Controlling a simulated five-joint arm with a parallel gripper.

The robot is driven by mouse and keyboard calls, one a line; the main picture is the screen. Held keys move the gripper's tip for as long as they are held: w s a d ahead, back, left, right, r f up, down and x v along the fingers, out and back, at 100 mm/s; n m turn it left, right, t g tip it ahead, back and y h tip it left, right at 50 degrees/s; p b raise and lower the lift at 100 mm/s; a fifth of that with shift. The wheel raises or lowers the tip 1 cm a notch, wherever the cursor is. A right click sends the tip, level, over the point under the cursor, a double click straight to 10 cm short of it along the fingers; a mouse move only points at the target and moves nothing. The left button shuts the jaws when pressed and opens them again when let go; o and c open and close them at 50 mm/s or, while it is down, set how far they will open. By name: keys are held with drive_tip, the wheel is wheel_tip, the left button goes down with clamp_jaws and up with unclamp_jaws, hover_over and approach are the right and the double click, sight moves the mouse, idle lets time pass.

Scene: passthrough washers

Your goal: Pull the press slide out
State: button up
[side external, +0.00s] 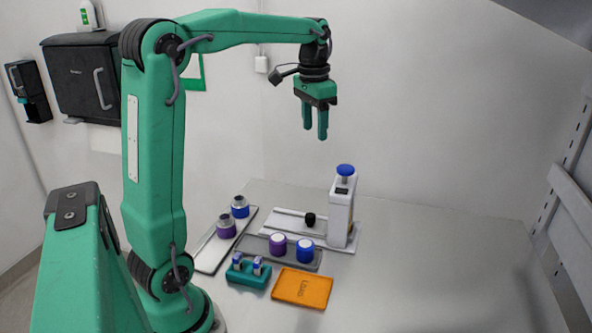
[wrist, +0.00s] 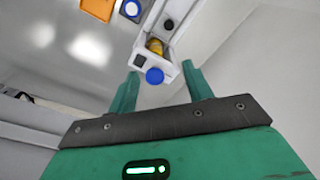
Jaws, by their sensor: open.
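The press (side external: 341,212) is a white upright body with a blue knob (side external: 346,170) on top, standing at the back of the table. A black knob (side external: 310,219) stands at its left on a pale, flat base with a thin rail; I take it for the slide's handle. The black knob also shows in the wrist view (wrist: 168,24), beyond the press. Something yellow (wrist: 154,47) sits in the press opening. My gripper (side external: 315,133) is open and empty, high above the press and pointing down. In the wrist view the press lies beyond the fingertips, apart from them.
A white tray (side external: 207,258) at left holds purple and blue jars with grey tops. A grey tray (side external: 262,254) in front of the press holds a purple and a blue jar. A teal vial rack (side external: 248,274) and orange pad (side external: 303,288) lie nearer. The table's right side is clear.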

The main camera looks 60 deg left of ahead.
drive_tip(key=w+a+f, duration=0.2)
drive_tip(key=a, duration=0.2)
hover_over(310, 215)
drive_tip(key=shift+g, duration=0.4)
wheel_tip(310, 215, down, 18)
drive_tip(key=shift+f, duration=0.15)
drive_tip(key=shift+f, duration=0.1)
drive_tip(key=shift+f, duration=3.8)
drive_tip(key=shift+c, duration=0.2)
clamp_jaws()
